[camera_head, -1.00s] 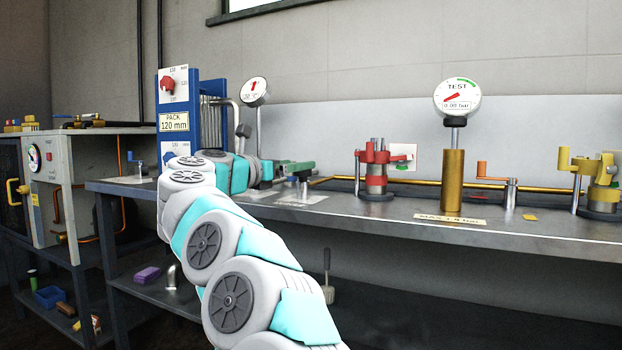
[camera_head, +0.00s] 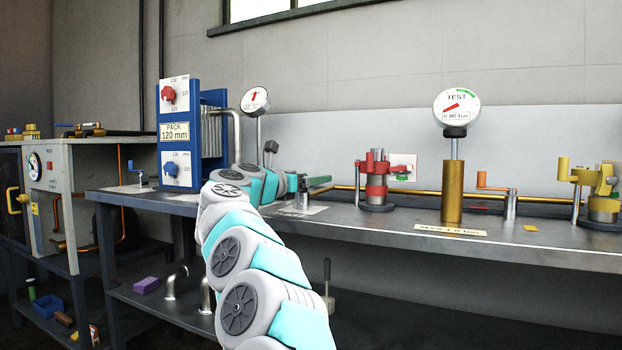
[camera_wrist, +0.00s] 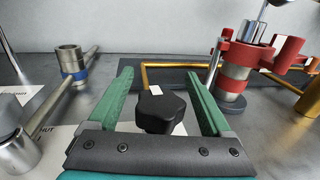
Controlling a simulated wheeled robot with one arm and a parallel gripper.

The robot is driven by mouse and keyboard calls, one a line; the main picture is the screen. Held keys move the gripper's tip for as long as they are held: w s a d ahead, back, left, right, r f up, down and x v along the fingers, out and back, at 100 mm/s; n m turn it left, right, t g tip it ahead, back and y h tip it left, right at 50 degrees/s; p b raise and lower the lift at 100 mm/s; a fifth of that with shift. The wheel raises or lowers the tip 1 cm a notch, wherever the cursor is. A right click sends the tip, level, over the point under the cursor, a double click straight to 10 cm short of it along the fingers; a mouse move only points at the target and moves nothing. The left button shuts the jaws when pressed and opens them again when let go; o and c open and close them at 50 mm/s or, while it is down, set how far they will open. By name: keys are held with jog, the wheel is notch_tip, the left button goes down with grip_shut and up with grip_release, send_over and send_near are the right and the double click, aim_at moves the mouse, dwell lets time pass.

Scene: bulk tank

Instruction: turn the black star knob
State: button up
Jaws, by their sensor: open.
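The black star knob (camera_wrist: 159,109) shows in the wrist view, at the middle between the two green fingers of my gripper (camera_wrist: 158,74). The fingers are open, with a clear gap on each side of the knob. How high the fingers are relative to the knob is hard to tell. In the head view my gripper (camera_head: 319,181) is over the bench, left of the red clamp-like fitting, and I cannot make out the knob there.
The red fitting (camera_wrist: 237,70) stands right of my fingers in the wrist view. A brass pipe (camera_wrist: 172,66) runs behind the knob. A blue-banded metal fitting (camera_wrist: 72,62) is at left. In the head view, a brass post with the TEST gauge (camera_head: 457,107) stands farther right on the bench (camera_head: 370,222).

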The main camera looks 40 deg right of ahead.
grip_shut()
dwell(0.7)
